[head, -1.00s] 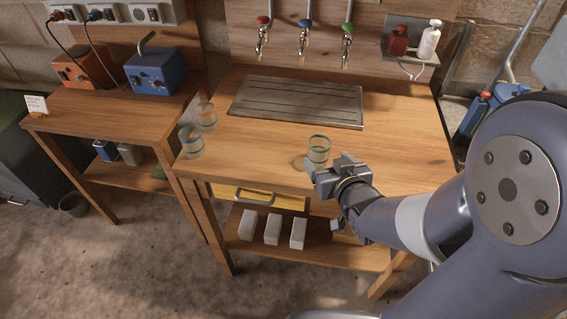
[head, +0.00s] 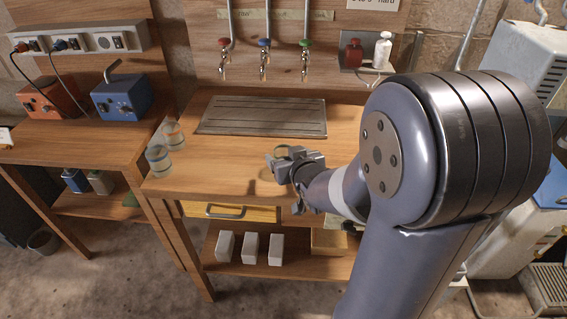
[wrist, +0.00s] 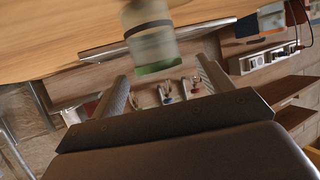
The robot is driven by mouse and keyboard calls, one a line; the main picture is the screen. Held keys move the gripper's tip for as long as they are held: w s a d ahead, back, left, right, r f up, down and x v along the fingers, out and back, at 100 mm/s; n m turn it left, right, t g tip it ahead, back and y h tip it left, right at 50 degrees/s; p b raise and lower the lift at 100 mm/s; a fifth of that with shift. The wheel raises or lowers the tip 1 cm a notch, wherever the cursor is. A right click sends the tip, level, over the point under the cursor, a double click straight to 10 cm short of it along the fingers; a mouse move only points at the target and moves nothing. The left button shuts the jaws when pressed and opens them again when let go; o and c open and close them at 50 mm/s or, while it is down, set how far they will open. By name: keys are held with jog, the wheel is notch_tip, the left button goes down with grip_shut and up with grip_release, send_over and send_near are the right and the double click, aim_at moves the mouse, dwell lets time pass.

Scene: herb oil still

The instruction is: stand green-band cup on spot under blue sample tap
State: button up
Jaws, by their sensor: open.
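The green-band cup (wrist: 152,40) is clear with a green band and shows at the top middle of the wrist view, just past and between my fingertips. In the head view only the cup's rim (head: 283,150) shows; my gripper hides the rest. My gripper (head: 281,160) is open, low over the front of the wooden bench, right at the cup. I cannot tell if a finger touches it. The blue sample tap (head: 264,62) is the middle one of three on the back board. A slotted metal drip tray (head: 262,130) lies below it; no marked spot can be made out.
The red tap (head: 224,62) and green tap (head: 304,62) flank the blue one. A blue-band cup (head: 158,162) and an orange-band cup (head: 172,134) stand at the bench's left edge. The bench top (head: 215,170) between them and my gripper is clear.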

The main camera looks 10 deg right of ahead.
aim_at(282, 149)
jog(key=shift+x, duration=2.7)
jog(key=shift+d, duration=0.1)
jog(key=shift+c, duration=0.4)
jog(key=shift+r, duration=0.1)
jog(key=c, duration=1.1)
